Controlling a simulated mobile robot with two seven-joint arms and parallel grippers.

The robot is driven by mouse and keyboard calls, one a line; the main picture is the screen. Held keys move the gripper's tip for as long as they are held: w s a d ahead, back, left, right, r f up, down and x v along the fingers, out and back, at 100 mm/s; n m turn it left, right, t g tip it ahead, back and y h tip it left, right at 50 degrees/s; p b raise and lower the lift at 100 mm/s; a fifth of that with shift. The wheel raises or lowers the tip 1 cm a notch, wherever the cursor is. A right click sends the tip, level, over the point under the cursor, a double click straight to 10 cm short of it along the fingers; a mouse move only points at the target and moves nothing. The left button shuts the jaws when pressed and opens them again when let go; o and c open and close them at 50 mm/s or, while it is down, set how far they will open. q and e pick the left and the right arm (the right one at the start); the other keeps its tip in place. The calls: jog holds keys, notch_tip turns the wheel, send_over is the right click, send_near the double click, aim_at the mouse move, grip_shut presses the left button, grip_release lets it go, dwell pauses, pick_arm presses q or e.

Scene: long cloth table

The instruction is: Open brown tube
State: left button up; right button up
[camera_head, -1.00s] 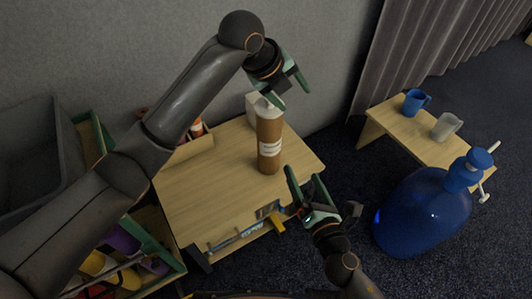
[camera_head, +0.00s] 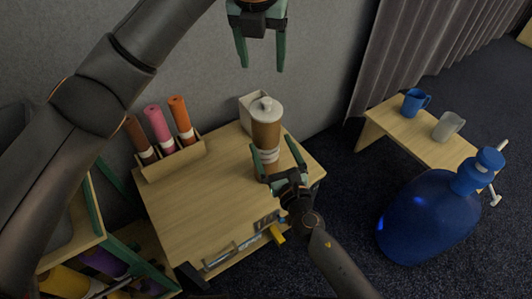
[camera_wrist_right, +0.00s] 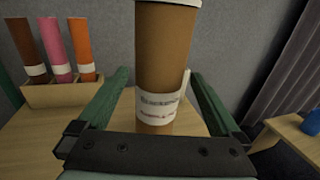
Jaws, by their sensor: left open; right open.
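The brown tube (camera_head: 266,132) stands upright on the wooden table, with a white label and a pale lid (camera_head: 265,106) on top. My right gripper (camera_head: 278,158) is open, with its green fingers on either side of the tube's lower part. In the right wrist view the tube (camera_wrist_right: 164,60) stands between the open fingers (camera_wrist_right: 158,95), with gaps on both sides; its lid is mostly cut off at the top. My left gripper (camera_head: 258,62) is open and empty, pointing down above and behind the lid, clear of it.
A wooden holder (camera_head: 173,160) with brown, pink and orange tubes stands at the table's left. A white box (camera_head: 252,108) is behind the brown tube. A low bench (camera_head: 415,133) with a blue mug (camera_head: 415,102) and grey mug (camera_head: 447,126), and a large blue bottle (camera_head: 430,215), are at right.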

jog(key=shift+x, duration=2.3)
